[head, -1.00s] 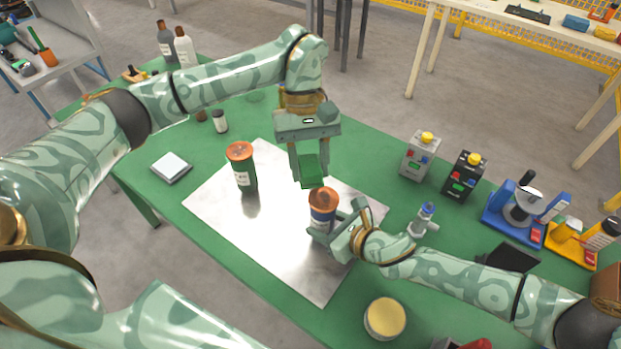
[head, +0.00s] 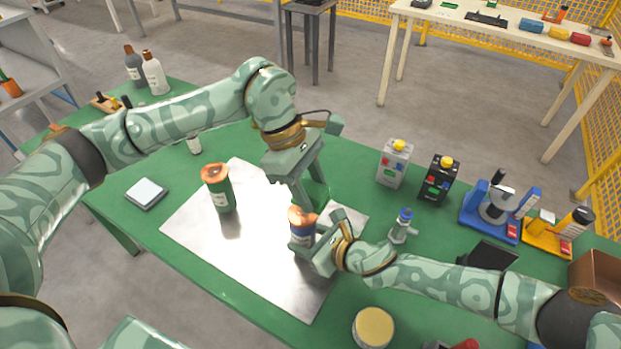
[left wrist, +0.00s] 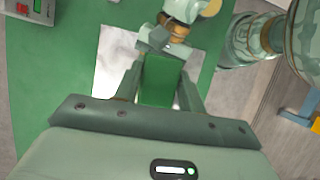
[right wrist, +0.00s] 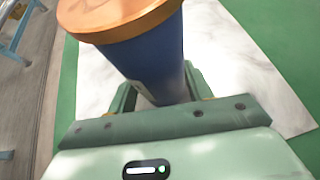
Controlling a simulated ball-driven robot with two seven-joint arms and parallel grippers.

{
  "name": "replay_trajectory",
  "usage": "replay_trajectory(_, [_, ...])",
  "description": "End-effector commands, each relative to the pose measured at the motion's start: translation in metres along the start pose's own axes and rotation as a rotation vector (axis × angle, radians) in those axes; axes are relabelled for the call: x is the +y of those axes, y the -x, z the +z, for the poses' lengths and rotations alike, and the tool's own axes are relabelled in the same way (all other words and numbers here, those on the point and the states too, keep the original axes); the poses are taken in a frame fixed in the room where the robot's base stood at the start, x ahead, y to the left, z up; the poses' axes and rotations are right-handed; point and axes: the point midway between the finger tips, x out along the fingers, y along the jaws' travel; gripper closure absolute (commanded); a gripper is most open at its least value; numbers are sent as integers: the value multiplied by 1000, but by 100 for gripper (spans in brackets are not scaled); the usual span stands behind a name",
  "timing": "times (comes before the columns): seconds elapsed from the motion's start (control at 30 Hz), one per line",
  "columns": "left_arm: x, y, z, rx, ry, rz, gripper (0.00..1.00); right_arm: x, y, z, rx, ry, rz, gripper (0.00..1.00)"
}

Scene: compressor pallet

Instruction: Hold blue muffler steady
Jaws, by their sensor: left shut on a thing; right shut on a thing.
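The blue muffler (head: 301,237), a dark blue cylinder with a copper-orange cap and a pale label, stands upright on the shiny metal sheet (head: 215,262). My right gripper (head: 316,240) is shut around its side; the muffler also shows between the fingers in the right wrist view (right wrist: 165,62). My left gripper (head: 311,190) is shut on a green block (left wrist: 162,80), just behind and above the muffler's cap. In the head view the block (head: 319,194) is partly hidden by a finger. I cannot tell whether it touches the muffler.
A green cylinder with a copper top (head: 218,190) stands on the sheet to the left. A small pale square pad (head: 146,193) lies on the green table. A valve-like fitting (head: 403,226), a grey box (head: 394,164) and a black box (head: 438,180) stand to the right. A yellow-topped tin (head: 373,327) is in front.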

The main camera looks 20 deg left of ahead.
Motion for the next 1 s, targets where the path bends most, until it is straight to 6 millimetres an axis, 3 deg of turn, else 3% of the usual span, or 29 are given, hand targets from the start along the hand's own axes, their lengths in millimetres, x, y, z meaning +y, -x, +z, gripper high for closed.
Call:
replay_trajectory(0.53, [2, -49, -24, -1, 1, 0, 78, 0, 0, -1, 2, -1, 1, 62])
replay_trajectory(0.97, [5, -33, -61, 1, 2, 2, 81, 1, 0, -1, 1, -1, 1, 62])
replay_trajectory(1.0, [4, -35, -56, -2, -2, -1, 81, 1, 0, -1, 1, -1, 1, 62])
